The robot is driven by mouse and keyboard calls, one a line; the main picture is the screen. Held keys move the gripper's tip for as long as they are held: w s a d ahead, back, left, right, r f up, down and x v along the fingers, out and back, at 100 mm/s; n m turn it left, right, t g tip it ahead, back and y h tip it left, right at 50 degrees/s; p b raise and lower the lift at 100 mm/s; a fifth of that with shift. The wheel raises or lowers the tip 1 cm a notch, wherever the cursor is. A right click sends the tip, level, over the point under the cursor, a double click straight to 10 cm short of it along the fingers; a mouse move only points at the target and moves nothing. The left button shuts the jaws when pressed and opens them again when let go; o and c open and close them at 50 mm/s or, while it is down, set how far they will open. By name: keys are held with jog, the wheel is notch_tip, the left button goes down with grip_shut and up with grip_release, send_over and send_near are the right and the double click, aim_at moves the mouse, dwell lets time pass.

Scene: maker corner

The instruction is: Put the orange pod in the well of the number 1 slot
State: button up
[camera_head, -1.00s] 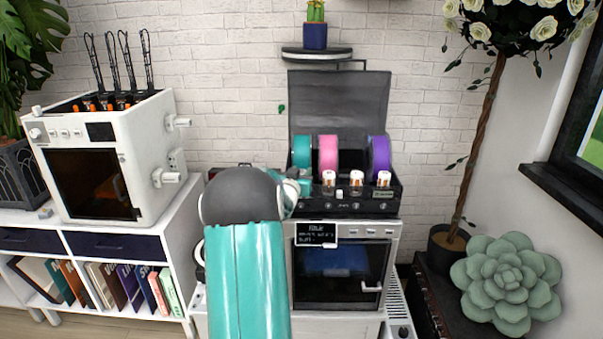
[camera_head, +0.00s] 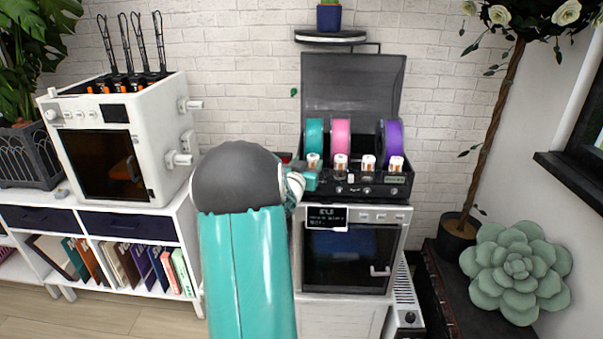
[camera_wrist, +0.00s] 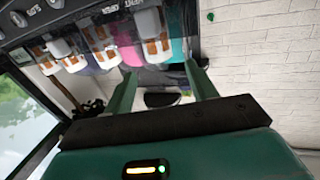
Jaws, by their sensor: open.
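A black filament box (camera_head: 370,190) with its lid raised sits on a white machine. Along its front stands a row of white capsules with orange-brown marks, such as the leftmost capsule (camera_head: 313,161) and the rightmost capsule (camera_head: 396,164). I cannot tell which is the orange pod, and slot numbers are unreadable. My gripper (camera_head: 308,181) is at the box's front left corner, partly hidden by my arm. In the wrist view my gripper (camera_wrist: 160,80) has its fingers apart with nothing held. The nearest capsule (camera_wrist: 151,33) lies just beyond the fingertips, apart from them.
Teal, pink (camera_head: 340,138) and purple spools stand in the box. The white machine (camera_head: 392,216) has a dark door and small screen. A second white machine (camera_head: 160,150) stands on a bookshelf at left. A succulent (camera_head: 517,265) is at right. A shelf (camera_head: 330,37) hangs above.

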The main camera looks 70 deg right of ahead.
jog(key=a, duration=0.5)
jog(key=shift+w+a, duration=0.1)
jog(key=shift+a, duration=0.25)
